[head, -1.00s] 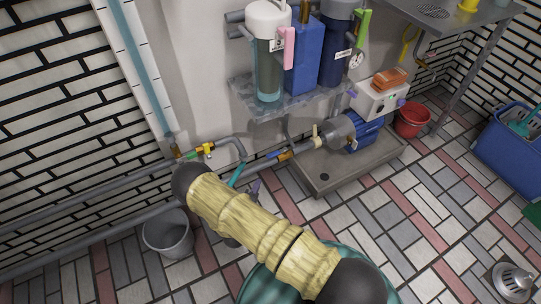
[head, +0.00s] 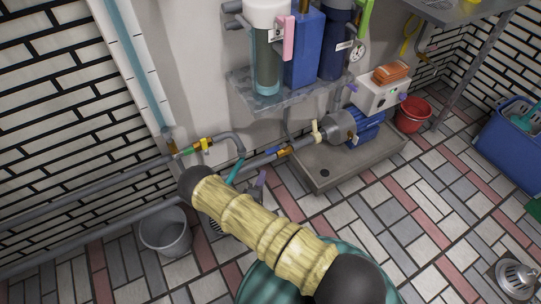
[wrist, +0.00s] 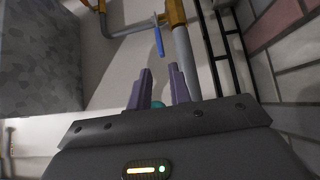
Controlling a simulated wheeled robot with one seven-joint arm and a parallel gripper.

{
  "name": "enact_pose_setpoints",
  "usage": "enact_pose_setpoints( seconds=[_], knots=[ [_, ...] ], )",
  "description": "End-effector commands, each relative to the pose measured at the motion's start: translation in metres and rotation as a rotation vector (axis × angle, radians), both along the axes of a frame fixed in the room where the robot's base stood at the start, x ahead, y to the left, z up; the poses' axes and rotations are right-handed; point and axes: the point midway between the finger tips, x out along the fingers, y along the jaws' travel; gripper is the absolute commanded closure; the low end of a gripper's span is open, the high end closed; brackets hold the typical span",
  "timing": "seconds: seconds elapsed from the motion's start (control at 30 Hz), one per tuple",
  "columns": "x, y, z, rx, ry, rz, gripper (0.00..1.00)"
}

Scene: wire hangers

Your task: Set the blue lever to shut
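The blue lever (wrist: 159,42) hangs from a brass valve (wrist: 175,12) on a grey pipe in the wrist view. It points roughly along the pipe, slightly apart from it. The lever lies beyond the fingertips, with no contact visible. In the head view a purple finger (head: 262,178) shows just below the pipe; the rest of the gripper is mostly hidden behind my arm.
Above is a grey shelf (head: 262,101) with filter housings. A pump (head: 342,127) stands on a grey plinth at right. A grey bucket (head: 165,232) and a red bucket (head: 412,115) are on the floor.

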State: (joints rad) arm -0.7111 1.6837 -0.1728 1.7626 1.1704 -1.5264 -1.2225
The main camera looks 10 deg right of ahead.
Motion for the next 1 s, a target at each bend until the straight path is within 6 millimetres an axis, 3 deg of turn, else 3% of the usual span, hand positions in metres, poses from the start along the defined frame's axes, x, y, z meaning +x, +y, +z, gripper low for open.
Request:
enact_pose_setpoints(
  seconds=[0.6, 0.8, 1.0],
  knots=[
    [0.096, -0.047, -0.003, 0.000, -0.002, 0.003, 0.80],
    [0.111, -0.054, -0.001, 0.000, -0.001, 0.006, 0.80],
    [0.113, -0.054, 0.000, -0.001, 0.000, 0.007, 0.80]
  ],
)
